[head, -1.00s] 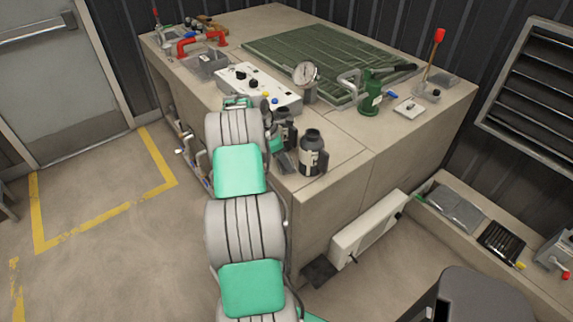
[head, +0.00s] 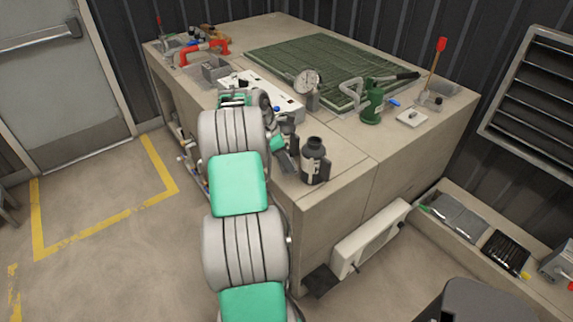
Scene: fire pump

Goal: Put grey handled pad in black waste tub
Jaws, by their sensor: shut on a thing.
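My gripper (head: 284,153) is at the near left edge of the bench, beyond my forearm and left of a dark bottle. It is small and partly hidden by my wrist. A dark grey slab-like piece (head: 288,163) shows at its end and moves with it. I take this to be the grey handled pad in the shut jaws, but its handle cannot be made out. A dark grey rounded body (head: 478,302) is cut off at the bottom right; I cannot tell whether it is the black waste tub.
The dark bottle (head: 315,162) stands close to my gripper on the bench (head: 345,197). A gauge (head: 307,83), a green pump (head: 372,106) and a white control box (head: 283,100) stand farther back. Floor at left is clear.

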